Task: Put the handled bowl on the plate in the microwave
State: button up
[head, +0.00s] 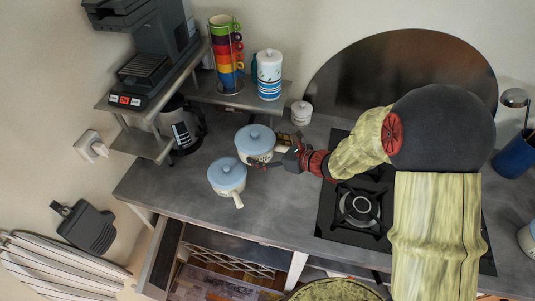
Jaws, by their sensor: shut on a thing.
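Two white handled bowls with pale blue lids stand on the grey counter. The rear handled bowl (254,141) has its handle side toward my gripper (278,152). My gripper reaches in from the right and is shut on this bowl's handle, which is mostly hidden by the fingers. I cannot tell whether the bowl is lifted off the counter. The front handled bowl (227,175) sits just to the left and nearer, its handle pointing down and right. No microwave or plate can be made out in this view.
A gas hob (358,206) lies right of the bowls, under my arm. A small white jar (301,112) stands behind. A coffee machine (155,60), stacked coloured cups (226,55) and a canister (269,75) stand back left. An open drawer (215,280) is below the front edge.

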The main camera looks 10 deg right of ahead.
jog(key=w+f, duration=0.1)
jog(key=f, duration=0.1)
jog(key=w+d+f+b, duration=0.1)
jog(key=w+f, duration=0.1)
jog(key=w+d+f, duration=0.1)
jog(key=w+f, duration=0.1)
jog(key=shift+w+d, duration=0.1)
jog(key=shift+d, duration=0.05)
jog(key=shift+w+f+b, duration=0.15)
jog(key=shift+f+b, duration=0.5)
jog(key=shift+f, duration=1)
jog(key=shift+f, duration=0.15)
jog(key=o, duration=1.7)
jog(key=shift+o, duration=0.7)
